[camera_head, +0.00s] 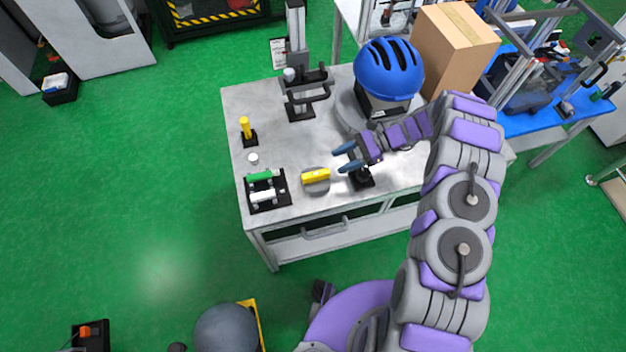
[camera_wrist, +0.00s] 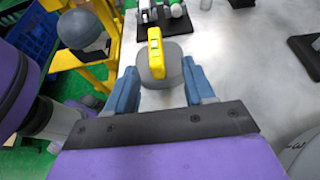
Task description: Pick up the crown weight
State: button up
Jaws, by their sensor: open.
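A round grey weight (camera_head: 316,188) with a yellow bar handle (camera_head: 315,175) on top sits near the front of the grey table; it looks like the crown weight. My gripper (camera_head: 345,158) is open and empty, to the right of the weight and pointing left over the table. In the wrist view, the grey weight (camera_wrist: 174,62) and its yellow handle (camera_wrist: 155,52) appear ahead, between the directions of my two blue fingers (camera_wrist: 160,76). The fingers do not visibly touch the weight.
A black rack (camera_head: 270,203) with green and white cylinders stands left of the weight. A yellow post (camera_head: 245,128), a small white cylinder (camera_head: 253,158) and a drop tower column (camera_head: 297,60) stand behind. A blue helmet (camera_head: 388,68) and cardboard box (camera_head: 455,45) are at the back right.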

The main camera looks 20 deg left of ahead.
aim_at(323, 171)
jog(key=shift+x, duration=1.05)
jog(key=shift+s+d+f+b, duration=0.1)
jog(key=shift+s+d+b, duration=0.2)
jog(key=shift+d, duration=0.05)
jog(key=shift+s+a+f, duration=0.15)
jog(key=shift+s, duration=0.1)
jog(key=x, duration=0.2)
jog(key=b+x, duration=0.1)
jog(key=x, duration=0.3)
jog(key=shift+w+a+b, duration=0.25)
jog(key=shift+w+b, duration=0.1)
jog(key=shift+w, duration=0.1)
jog(key=shift+d+r, duration=0.2)
jog(key=shift+d, duration=0.15)
jog(key=shift+d+r, duration=0.1)
jog(key=shift+d, duration=0.4)
jog(key=shift+c, duration=1.3)
jog(key=shift+a, duration=0.1)
jog(key=c, duration=0.3)
jog(key=shift+a, duration=0.45)
grip_shut()
